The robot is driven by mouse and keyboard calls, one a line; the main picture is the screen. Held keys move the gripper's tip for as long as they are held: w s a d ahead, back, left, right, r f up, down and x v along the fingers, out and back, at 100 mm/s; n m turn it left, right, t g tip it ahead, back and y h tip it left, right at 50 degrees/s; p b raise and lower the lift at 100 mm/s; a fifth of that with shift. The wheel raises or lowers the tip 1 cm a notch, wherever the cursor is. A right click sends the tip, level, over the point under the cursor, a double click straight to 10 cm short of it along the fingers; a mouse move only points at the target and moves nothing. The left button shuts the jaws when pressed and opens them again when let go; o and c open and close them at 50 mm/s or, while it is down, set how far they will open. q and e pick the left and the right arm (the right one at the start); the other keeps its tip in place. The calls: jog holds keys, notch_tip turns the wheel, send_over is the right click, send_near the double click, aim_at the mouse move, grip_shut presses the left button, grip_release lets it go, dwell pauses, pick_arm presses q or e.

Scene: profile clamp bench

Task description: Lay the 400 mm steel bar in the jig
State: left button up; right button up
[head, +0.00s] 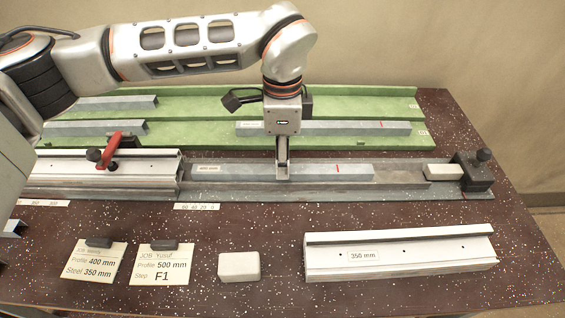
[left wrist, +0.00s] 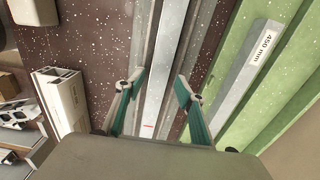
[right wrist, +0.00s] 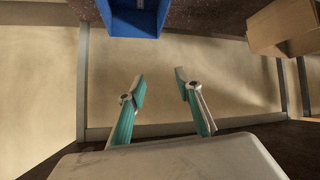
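The 400 mm steel bar (head: 320,171), a long grey bar with a white label and a red mark, lies lengthwise along the jig (head: 405,184). Its left end is close to the aluminium profile; its right end is apart from the white block at the jig's right. My left gripper (head: 283,172) points down over the bar's middle. In the left wrist view, the left gripper (left wrist: 158,88) is open, one finger on each side of the bar (left wrist: 153,100), with gaps visible. My right gripper (right wrist: 161,88) is open and empty, away from the bench.
A white block (head: 443,172) and dark clamp (head: 474,175) sit at the jig's right end. A red-handled clamp (head: 112,147) is on the left profile (head: 70,172). Green trays (head: 200,143) behind hold other bars. Cards, a white block (head: 239,266) and a 350 mm profile (head: 420,255) lie in front.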

pick_arm(q)
notch_tip(320, 180, up, 10)
jog(key=shift+r, duration=0.25)
dwell(0.5)
